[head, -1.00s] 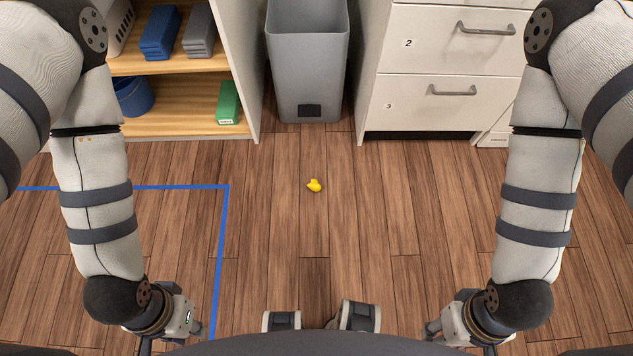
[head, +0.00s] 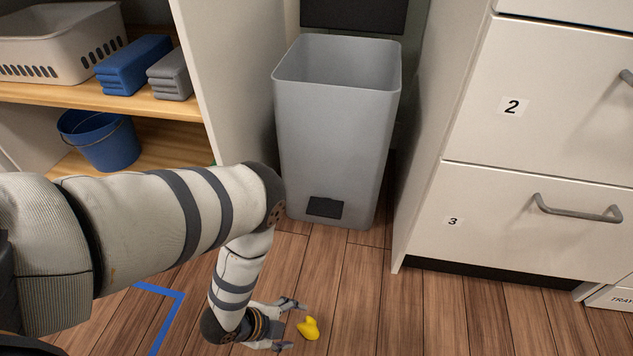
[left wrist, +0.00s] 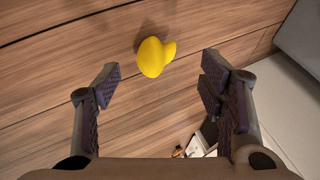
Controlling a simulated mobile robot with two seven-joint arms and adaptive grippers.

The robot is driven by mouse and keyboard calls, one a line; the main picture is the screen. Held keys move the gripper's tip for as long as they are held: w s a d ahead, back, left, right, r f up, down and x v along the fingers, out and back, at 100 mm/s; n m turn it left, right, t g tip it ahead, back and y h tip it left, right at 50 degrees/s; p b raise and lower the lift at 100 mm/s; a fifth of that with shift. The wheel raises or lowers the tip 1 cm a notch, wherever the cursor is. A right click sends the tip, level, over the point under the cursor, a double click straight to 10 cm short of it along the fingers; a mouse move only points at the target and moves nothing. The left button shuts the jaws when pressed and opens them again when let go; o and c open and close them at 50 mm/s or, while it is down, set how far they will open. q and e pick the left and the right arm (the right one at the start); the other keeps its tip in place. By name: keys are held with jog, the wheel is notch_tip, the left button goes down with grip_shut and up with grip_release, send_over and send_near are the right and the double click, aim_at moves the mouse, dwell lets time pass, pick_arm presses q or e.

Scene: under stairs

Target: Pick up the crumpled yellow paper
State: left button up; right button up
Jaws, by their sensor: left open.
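The yellow thing (head: 309,328) is a small, rounded yellow lump on the wooden floor, in front of the grey bin. Its surface looks smooth, and I cannot make out creases. My left gripper (head: 290,326) is low over the floor just left of it, fingers spread and pointing at it. In the left wrist view, the yellow lump (left wrist: 155,57) lies just beyond the fingertips, roughly between their lines. The left gripper (left wrist: 160,88) is open and empty there, apart from the lump. My right gripper is out of view.
A tall grey bin (head: 335,130) stands behind, between a shelf unit and a white drawer cabinet (head: 520,220). The shelf (head: 165,102) holds a basket, folded cloths and a blue bucket (head: 98,140). Blue tape (head: 165,315) marks the floor at left. Floor right of the lump is clear.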

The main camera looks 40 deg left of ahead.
aim_at(304, 327)
pick_arm(q)
jog(key=shift+b+x, duration=0.4)
jog(key=shift+x, duration=0.5)
jog(key=b+x, duration=0.2)
jog(key=x, duration=0.1)
jog(key=b+x, duration=0.1)
jog(key=shift+d+f, duration=0.2)
jog(key=shift+d, duration=0.15)
jog(key=shift+r, duration=0.15)
jog(key=c, duration=0.8)
jog(key=shift+c, duration=0.2)
